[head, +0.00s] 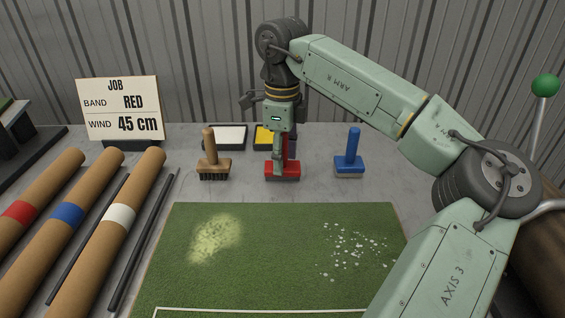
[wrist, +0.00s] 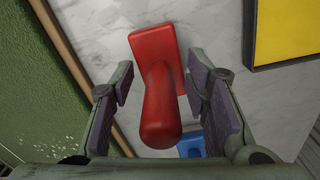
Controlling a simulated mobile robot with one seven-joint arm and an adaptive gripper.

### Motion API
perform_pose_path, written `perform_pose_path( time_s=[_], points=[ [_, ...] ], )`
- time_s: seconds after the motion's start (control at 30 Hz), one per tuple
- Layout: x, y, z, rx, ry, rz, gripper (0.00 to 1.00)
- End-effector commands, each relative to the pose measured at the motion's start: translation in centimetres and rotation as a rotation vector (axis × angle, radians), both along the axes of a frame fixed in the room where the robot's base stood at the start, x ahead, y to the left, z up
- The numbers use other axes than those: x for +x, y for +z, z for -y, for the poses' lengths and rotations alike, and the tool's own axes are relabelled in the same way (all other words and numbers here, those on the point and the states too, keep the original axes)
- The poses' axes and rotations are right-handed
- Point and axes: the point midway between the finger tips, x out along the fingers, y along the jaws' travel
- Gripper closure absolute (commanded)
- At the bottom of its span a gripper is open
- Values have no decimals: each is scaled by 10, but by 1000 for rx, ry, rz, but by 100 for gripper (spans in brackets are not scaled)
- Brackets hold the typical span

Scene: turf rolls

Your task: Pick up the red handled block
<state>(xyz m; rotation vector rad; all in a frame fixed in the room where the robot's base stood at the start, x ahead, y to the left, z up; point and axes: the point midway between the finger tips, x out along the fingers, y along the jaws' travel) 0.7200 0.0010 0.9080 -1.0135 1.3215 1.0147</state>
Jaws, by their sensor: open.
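The red handled block (head: 283,172) stands upright on the grey table, just behind the turf mat, between a wooden brush and a blue handled block. In the wrist view the red block (wrist: 152,45) shows from above, with its rounded red handle (wrist: 161,115) pointing at the camera. My gripper (head: 281,150) is over the block in the head view, partly hiding the handle. In the wrist view my open gripper (wrist: 160,88) has one padded finger on each side of the handle, with gaps showing on both sides.
The wooden brush (head: 213,165) stands left of the red block and the blue handled block (head: 349,155) right. Behind are a white tray (head: 226,138) and a yellow pad (head: 262,137). The turf mat (head: 280,250) lies in front. Banded rolls (head: 105,240) lie left, near a job sign (head: 118,107).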

Motion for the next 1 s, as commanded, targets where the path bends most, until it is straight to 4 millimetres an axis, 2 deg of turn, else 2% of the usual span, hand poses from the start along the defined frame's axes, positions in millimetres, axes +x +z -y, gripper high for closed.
perform_pose_path(
  time_s=[0.17, 0.77, 1.0],
  points=[
    [0, 0, 0, 0, 0, 0, 59],
    [0, 0, 0, 0, 0, 0, 99],
    [0, 0, 0, 0, 0, 0, 100]
  ],
)
